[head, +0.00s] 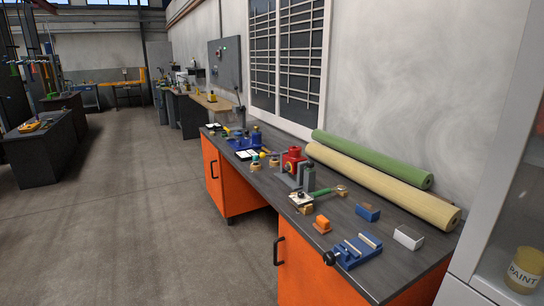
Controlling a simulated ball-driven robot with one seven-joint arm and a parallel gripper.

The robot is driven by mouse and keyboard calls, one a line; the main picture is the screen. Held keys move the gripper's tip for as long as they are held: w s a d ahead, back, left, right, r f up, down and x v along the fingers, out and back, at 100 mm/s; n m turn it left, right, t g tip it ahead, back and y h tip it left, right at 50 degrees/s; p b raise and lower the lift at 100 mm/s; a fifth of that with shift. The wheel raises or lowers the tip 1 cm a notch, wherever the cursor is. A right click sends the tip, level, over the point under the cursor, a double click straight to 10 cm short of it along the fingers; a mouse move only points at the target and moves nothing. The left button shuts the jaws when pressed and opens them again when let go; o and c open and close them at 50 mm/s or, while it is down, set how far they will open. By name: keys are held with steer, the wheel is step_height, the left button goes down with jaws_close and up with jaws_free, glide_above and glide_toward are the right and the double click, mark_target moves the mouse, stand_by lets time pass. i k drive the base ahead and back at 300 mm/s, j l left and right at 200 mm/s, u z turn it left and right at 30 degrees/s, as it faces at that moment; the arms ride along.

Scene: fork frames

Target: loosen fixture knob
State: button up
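A blue fixture (346,254) with grey metal bars lies near the front edge of the dark workbench. A black round knob (330,258) sits at its left side, close to the bench's front edge. I cannot tell from here how tight the knob is. My gripper and arm are not in view.
On the workbench (400,269) stand an orange block (322,224), a blue block (367,212), a white-topped box (408,237) and a red device (293,159). Green (378,160) and cream (390,186) rolls lie along the wall. A paint can (524,270) is at right.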

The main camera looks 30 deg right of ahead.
mark_target(311, 164)
steer(key=i+j, duration=0.1)
steer(key=i, duration=1.7)
steer(key=l+z, duration=0.05)
steer(key=l, duration=0.05)
